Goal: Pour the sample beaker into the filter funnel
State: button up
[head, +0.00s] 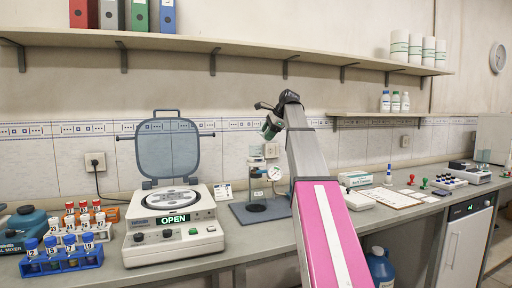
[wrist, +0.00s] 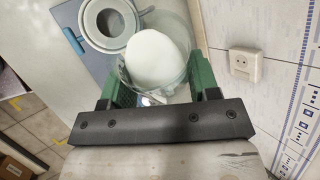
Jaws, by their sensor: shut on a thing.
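My gripper (wrist: 160,88) is shut on the sample beaker (wrist: 158,58), a clear glass vessel with white contents, between its two green fingers. In the wrist view the filter funnel (wrist: 110,22), a round grey-rimmed opening, lies just beyond the beaker to the upper left, partly overlapped by it. In the head view my gripper (head: 271,127) is above the filter stand; the beaker is too small and covered there to make out clearly. The funnel top (head: 256,157) shows below the gripper. The beaker looks tilted, but I cannot tell whether anything is flowing.
An open-lidded machine (head: 172,222) is to the left, with tube racks (head: 62,262) farther left. A wall socket (wrist: 243,65) is close on the right. A shelf (head: 250,50) runs above.

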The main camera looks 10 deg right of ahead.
jog(key=shift+r+h, duration=0.35)
jog(key=shift+h, duration=0.25)
jog(key=shift+s+a+f+n+t+h, duration=0.15)
jog(key=shift+f+n+t+h, duration=0.15)
jog(key=shift+n+t+h, duration=0.3)
jog(key=shift+r+h, duration=0.1)
jog(key=shift+h, duration=0.2)
jog(key=shift+r+t+h+p, duration=0.3)
jog(key=shift+h+p, duration=0.1)
jog(key=shift+p, duration=0.1)
dwell(0.7)
jog(key=shift+a+f+n+t+h+p, duration=0.2)
jog(key=shift+f+n+t+h+p, duration=0.15)
jog(key=shift+h, duration=0.35)
dwell(0.5)
jog(key=shift+s+a+r+n+t+h+p, duration=0.15)
jog(key=shift+a+r+n+t+h+p, duration=0.2)
jog(key=shift+h, duration=0.25)
jog(key=shift+s+a+r+n+t+h+p, duration=0.1)
jog(key=shift+s+a+r+t+h, duration=0.1)
jog(key=shift+t+h, duration=0.3)
dwell(1.2)
